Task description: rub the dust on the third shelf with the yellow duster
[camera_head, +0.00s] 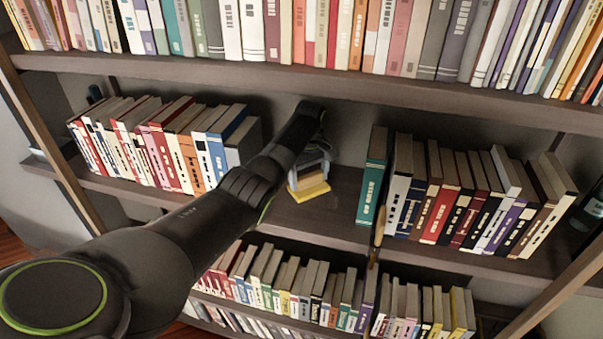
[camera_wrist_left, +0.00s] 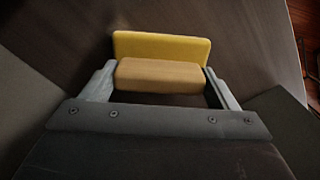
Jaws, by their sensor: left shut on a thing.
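The yellow duster (camera_head: 310,191) is a tan block with a yellow pad. It sits at the shelf (camera_head: 335,208) surface, in the gap between two rows of books. My left gripper (camera_head: 308,176) is shut on it, and my arm reaches in from the left. In the left wrist view the two grey fingers clasp the tan block, and the yellow pad (camera_wrist_left: 162,47) lies beyond it, against or very near the dark shelf board (camera_wrist_left: 245,40). I cannot make out any dust on the board. My right gripper is not in view.
Books (camera_head: 165,145) stand left of the gap, and a teal book (camera_head: 372,178) with more books (camera_head: 470,200) stands to the right. A shelf full of books (camera_head: 300,80) hangs above, close over my arm. More books (camera_head: 300,285) fill the shelf below. A dark bottle (camera_head: 591,208) stands at far right.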

